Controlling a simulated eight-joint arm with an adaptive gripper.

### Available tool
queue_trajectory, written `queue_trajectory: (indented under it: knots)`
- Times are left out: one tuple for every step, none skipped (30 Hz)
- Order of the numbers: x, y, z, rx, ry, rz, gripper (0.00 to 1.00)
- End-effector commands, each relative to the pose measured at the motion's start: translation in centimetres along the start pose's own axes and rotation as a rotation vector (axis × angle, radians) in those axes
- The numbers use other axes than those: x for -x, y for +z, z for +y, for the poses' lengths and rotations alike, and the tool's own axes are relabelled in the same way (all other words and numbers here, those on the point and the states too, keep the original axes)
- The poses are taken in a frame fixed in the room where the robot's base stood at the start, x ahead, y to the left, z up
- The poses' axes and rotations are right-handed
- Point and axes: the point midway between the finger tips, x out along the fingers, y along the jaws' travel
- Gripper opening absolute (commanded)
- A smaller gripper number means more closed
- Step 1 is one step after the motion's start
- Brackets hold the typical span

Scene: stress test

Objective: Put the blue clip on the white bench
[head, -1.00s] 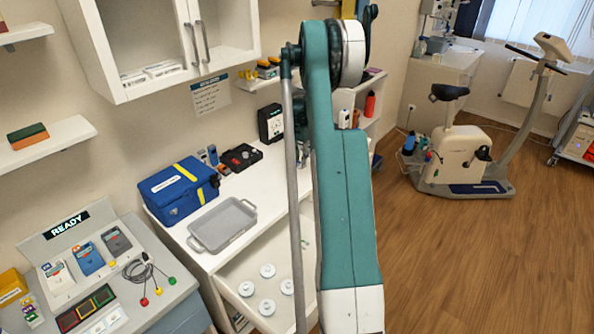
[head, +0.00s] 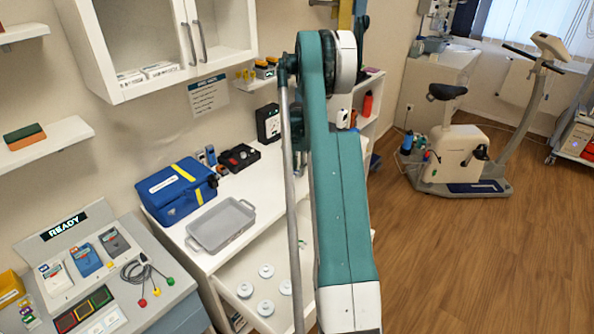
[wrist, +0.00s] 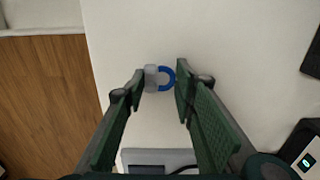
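The blue clip (wrist: 168,78) shows in the wrist view as a small blue loop joined to a grey block. It sits between the fingertips of my gripper (wrist: 160,77), grey block at the left finger and blue loop at the right finger. The fingers appear closed on it. The white bench (wrist: 235,60) fills the view behind the clip; the gap between them cannot be judged. In the head view the white bench top (head: 262,172) runs along the wall. There my arm hides the gripper and the clip.
A grey tray (head: 222,228) and a blue case with yellow straps (head: 176,192) stand on the bench. A black tray (head: 240,158) lies behind them. In the wrist view, wooden floor (wrist: 45,100) lies left of the bench edge, and dark objects (wrist: 305,145) are at right.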

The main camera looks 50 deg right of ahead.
Motion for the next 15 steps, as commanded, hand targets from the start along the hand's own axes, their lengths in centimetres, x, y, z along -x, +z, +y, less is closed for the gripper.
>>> queue_trajectory:
  knots:
    - [-0.03,0.00,0.00,0.000,0.000,0.000,0.23]
    - [-0.03,0.00,0.00,0.000,0.000,0.000,0.23]
    - [-0.01,0.00,0.00,0.000,0.000,0.000,0.23]
    - [-0.01,0.00,0.00,0.000,0.000,0.000,0.23]
    - [-0.01,0.00,0.00,0.000,0.000,0.000,0.23]
    - [0.00,0.00,0.00,0.000,0.000,0.000,0.23]
    - [-0.01,0.00,0.00,0.000,0.000,0.000,0.23]
    - [-0.04,0.00,0.00,0.000,0.000,0.000,0.23]
    - [-0.11,0.00,0.00,0.000,0.000,0.000,0.23]
    - [-0.19,0.00,0.00,0.000,0.000,0.000,0.23]
    - [-0.27,-0.01,0.00,0.000,0.000,0.000,0.23]
    - [-0.37,0.00,0.00,0.000,0.000,0.000,0.23]
    - [-0.38,0.00,0.00,0.000,0.000,0.000,0.29]
    - [-0.32,0.00,-0.01,0.000,0.000,0.000,0.33]
    - [-0.30,0.00,-0.01,0.000,0.000,0.000,0.38]
